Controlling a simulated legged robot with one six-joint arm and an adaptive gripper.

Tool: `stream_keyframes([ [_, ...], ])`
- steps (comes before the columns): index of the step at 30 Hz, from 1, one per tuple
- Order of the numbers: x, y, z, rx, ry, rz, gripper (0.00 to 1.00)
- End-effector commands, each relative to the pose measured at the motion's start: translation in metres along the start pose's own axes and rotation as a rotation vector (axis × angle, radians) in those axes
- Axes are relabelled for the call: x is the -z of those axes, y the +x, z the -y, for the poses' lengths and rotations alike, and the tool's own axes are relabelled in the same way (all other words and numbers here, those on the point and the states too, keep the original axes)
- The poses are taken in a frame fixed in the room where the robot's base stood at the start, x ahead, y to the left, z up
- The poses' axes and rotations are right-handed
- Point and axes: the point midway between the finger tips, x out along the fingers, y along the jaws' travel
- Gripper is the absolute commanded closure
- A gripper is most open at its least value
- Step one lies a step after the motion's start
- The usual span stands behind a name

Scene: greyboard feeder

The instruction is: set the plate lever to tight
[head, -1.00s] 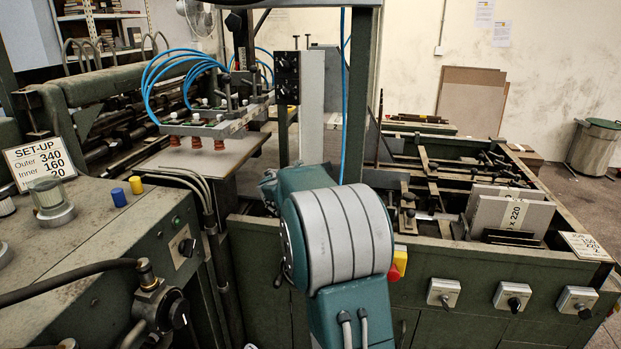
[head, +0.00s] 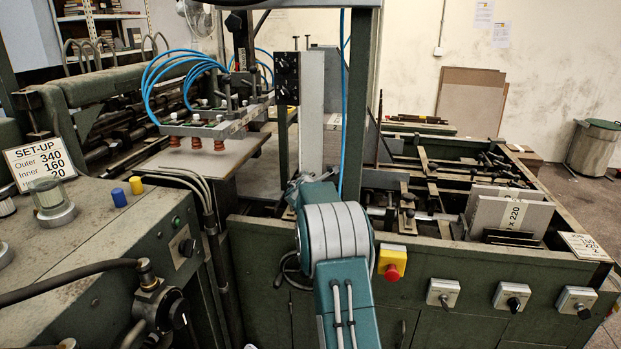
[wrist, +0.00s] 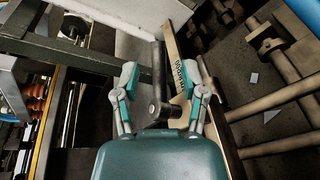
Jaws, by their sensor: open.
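In the wrist view my gripper (wrist: 161,93) is open, with one finger on each side of a dark bar with a round end (wrist: 157,85). The bar looks like a lever handle. Gaps show between it and both fingers, and I cannot tell whether it touches either. A pale strip with dark lettering (wrist: 185,82) runs beside the right finger; I cannot read its words clearly. In the head view my arm covers the spot, and neither the fingers nor the lever can be made out clearly.
A pale upright panel (wrist: 125,15) stands close beyond the bar. Round rods (wrist: 272,95) lie to the right. In the head view, a red stop button (head: 392,271), suction cups (head: 197,142) and a stack of grey boards (head: 508,212) are around my arm.

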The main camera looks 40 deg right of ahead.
Motion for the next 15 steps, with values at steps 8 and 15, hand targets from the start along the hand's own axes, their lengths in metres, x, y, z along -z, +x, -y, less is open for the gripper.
stream_keyframes([
  [8,-0.001,0.029,0.001,0.001,0.001,0.002,0.45],
  [15,-0.001,0.034,0.0,-0.001,0.0,0.001,0.45],
])
